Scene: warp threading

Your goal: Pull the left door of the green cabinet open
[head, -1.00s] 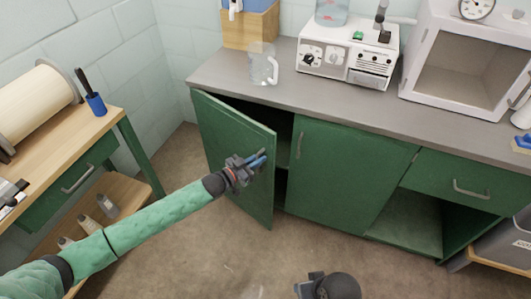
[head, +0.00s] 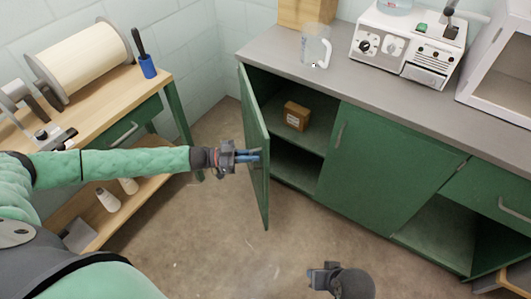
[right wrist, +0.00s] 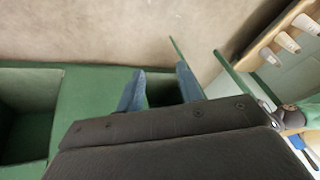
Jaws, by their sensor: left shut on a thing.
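The green cabinet (head: 350,165) stands along the wall under a grey worktop. Its left door (head: 252,130) stands swung well out, nearly edge-on in the head view, and the shelf inside shows. My left gripper (head: 254,157) is shut at the door's free edge, on the door's handle; the handle itself is hidden by the fingers. My right gripper (head: 318,277) hangs low in front of the cabinet, empty. In the right wrist view its two blue fingers (right wrist: 160,70) are spread apart.
A small brown box (head: 296,115) sits on the shelf inside. A glass jug (head: 315,46) and a white device (head: 408,45) stand on the worktop. A wooden bench (head: 85,95) with a large spool (head: 82,62) is at left. Floor between is clear.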

